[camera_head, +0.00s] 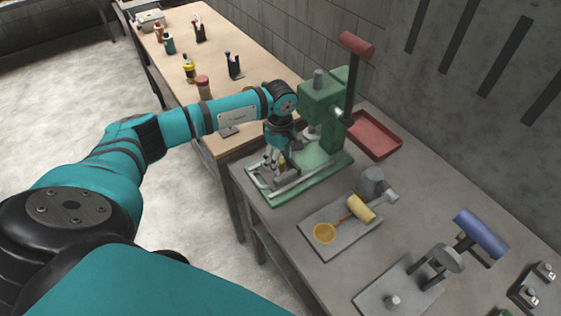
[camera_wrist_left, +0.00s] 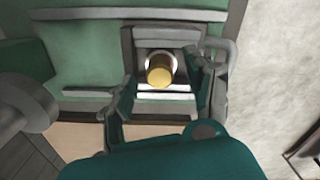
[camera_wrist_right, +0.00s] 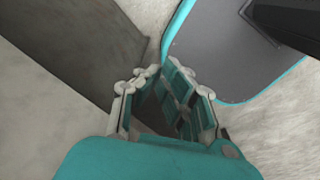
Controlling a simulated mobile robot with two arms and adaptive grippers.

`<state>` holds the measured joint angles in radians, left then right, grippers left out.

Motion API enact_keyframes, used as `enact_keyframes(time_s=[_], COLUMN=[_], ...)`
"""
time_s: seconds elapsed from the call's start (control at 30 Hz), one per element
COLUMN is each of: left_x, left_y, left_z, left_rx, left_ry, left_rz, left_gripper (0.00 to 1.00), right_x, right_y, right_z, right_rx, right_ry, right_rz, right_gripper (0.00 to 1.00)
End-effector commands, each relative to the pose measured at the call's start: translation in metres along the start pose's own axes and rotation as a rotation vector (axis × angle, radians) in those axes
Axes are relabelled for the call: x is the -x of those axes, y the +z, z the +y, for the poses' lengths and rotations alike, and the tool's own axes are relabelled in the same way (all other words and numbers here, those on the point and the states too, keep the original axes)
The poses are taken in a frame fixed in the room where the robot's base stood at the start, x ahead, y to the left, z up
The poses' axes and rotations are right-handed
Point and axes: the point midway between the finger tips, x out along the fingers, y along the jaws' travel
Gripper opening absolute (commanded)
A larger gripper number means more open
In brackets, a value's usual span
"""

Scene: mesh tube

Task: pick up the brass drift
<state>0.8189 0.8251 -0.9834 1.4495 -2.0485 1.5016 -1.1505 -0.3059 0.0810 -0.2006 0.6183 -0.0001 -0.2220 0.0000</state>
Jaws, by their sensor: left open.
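The brass drift (camera_wrist_left: 160,72) shows in the left wrist view as a short brass-coloured round piece with a pale rim, seen nearly end-on. It sits at a grey steel vise (camera_wrist_left: 185,42) on the green press base (camera_wrist_left: 85,62). My left gripper (camera_wrist_left: 163,72) is open, with one finger on each side of the drift; contact cannot be told. In the head view the left gripper (camera_head: 272,166) points down over the press base and largely hides the drift. My right gripper (camera_wrist_right: 162,72) shows only in its wrist view, with a narrow gap between the fingers and nothing held.
The green press (camera_head: 322,105) with its red-handled lever stands right beside my left gripper. A red tray (camera_head: 376,138) lies behind. A grey plate (camera_head: 342,243) carries a yellow-handled tool (camera_head: 360,208). A blue-handled fixture (camera_head: 481,233) stands to the right. A wooden bench (camera_head: 222,62) adjoins.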

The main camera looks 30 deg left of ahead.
Motion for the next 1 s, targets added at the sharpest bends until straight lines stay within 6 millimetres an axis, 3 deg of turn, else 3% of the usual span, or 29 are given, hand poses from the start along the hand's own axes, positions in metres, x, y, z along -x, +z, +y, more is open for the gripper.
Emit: enact_keyframes(time_s=[0.1, 0.5, 1.0], left_x=[-0.0001, 0.0004, 0.0080], left_y=[0.0001, 0.0000, 0.0000], left_z=[0.0001, 0.0001, 0.0011], left_rx=[-0.001, 0.000, -0.002], left_ry=[0.000, 0.000, 0.003], left_rz=[0.000, 0.000, 0.000], left_gripper=[0.52, 0.00, 0.00], right_x=[-0.0006, -0.0008, -0.0080], right_y=[-0.0007, -0.0059, -0.0062], right_z=[0.0000, 0.0008, 0.0000], right_rx=[0.000, 0.000, -0.001], right_ry=[0.000, 0.001, 0.000], right_rz=[0.001, 0.009, 0.011], right_gripper=[0.00, 0.00, 0.00])
